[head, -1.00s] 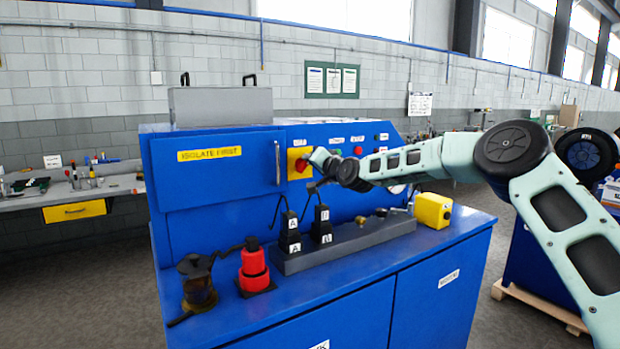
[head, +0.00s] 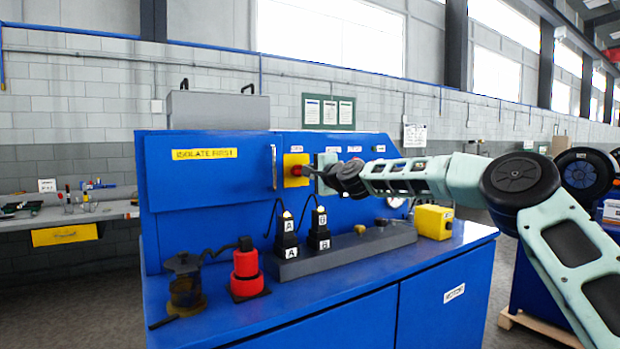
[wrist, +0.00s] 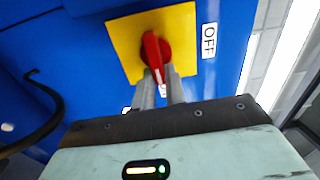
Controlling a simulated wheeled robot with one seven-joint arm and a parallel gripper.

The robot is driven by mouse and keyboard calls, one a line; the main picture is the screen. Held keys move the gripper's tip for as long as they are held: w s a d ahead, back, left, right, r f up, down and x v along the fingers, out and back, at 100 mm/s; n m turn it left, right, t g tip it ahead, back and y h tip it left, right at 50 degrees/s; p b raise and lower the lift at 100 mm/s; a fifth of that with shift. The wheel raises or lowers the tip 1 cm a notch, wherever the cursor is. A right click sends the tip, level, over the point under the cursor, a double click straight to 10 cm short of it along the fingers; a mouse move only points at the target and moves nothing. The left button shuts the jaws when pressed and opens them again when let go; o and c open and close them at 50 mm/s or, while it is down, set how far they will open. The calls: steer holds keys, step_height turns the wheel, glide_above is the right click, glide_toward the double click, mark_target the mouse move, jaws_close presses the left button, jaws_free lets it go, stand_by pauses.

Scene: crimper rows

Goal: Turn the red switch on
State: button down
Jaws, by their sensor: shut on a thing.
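The red switch is a rotary handle (wrist: 154,50) on a square yellow plate (wrist: 182,25) on the blue cabinet's front panel. In the wrist view its handle runs roughly up and down, tilted slightly, its lower end between my fingers. A white OFF label (wrist: 209,40) sits beside the plate's right edge in that view. In the head view the yellow plate (head: 290,180) is left of my gripper (head: 312,172), which partly covers the switch. My gripper, also in the wrist view (wrist: 161,88), is shut on the handle.
The blue cabinet (head: 205,200) has a worktop with a red-and-black device (head: 247,270), a dark lantern-like object (head: 185,285), a grey bar with two black plugs (head: 350,250) and a yellow box (head: 434,222). A black cable (wrist: 45,110) hangs left in the wrist view.

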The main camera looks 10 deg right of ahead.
steer(key=shift+f+m, duration=0.1)
steer(key=shift+m, duration=0.2)
steer(key=c, duration=1.4)
jaws_free()
steer(key=shift+c, duration=0.2)
steer(key=shift+s+d, duration=0.1)
steer(key=shift+s, duration=0.05)
steer(key=b+v, duration=0.6)
steer(key=v, duration=1.1)
steer(key=shift+b, duration=0.35)
